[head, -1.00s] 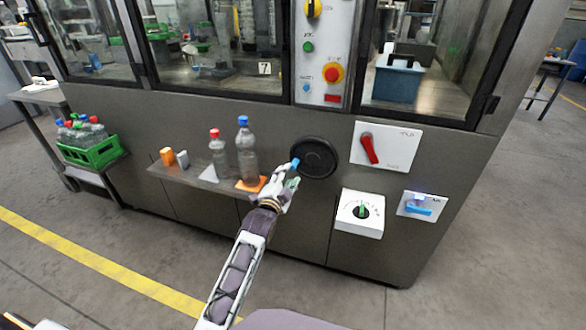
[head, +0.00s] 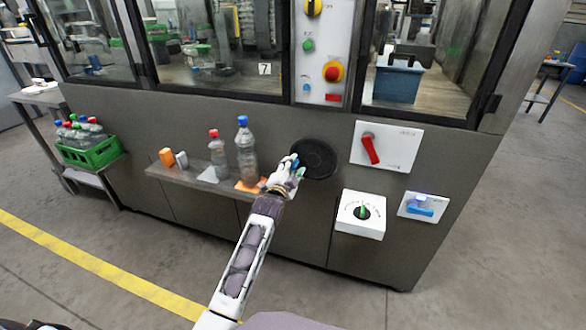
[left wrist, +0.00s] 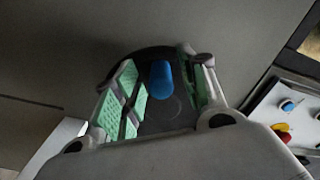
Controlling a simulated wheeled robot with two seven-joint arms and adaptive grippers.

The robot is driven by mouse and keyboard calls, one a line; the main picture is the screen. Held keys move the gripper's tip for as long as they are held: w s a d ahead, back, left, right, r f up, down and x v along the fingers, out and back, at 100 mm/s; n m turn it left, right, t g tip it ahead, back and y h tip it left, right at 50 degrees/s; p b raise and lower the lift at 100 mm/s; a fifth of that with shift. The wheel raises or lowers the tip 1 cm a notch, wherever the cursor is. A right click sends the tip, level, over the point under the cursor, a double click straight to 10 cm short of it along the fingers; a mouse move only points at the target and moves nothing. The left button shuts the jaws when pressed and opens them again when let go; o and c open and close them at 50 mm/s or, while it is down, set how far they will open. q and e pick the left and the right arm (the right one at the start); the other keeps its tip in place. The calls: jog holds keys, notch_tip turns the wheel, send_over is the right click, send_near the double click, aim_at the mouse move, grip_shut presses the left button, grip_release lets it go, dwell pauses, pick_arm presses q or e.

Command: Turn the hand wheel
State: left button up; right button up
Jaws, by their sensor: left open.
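The hand wheel (head: 318,158) is a dark round disc on the machine's front panel. It also shows in the left wrist view (left wrist: 178,108), where its blue handle (left wrist: 161,80) stands out from it. My left gripper (head: 292,173) is at the left edge of the wheel. In the left wrist view my left gripper (left wrist: 165,90) has its green-padded fingers spread apart, with the blue handle between them. Gaps show on both sides of the handle, so the fingers look clear of it. In the head view the fingers partly hide the handle. My right gripper is not in view.
A shelf (head: 160,172) left of the wheel bears two bottles and small blocks. Right of the wheel are a red lever (head: 370,150), a white box with a green knob (head: 361,213) and a blue handle (head: 421,208). A green crate (head: 95,154) of bottles stands far left.

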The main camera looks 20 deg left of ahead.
pick_arm(q)
grip_shut()
dwell(0.3)
dwell(0.3)
jog(key=shift+r+p, duration=0.1)
jog(key=shift+p, duration=0.2)
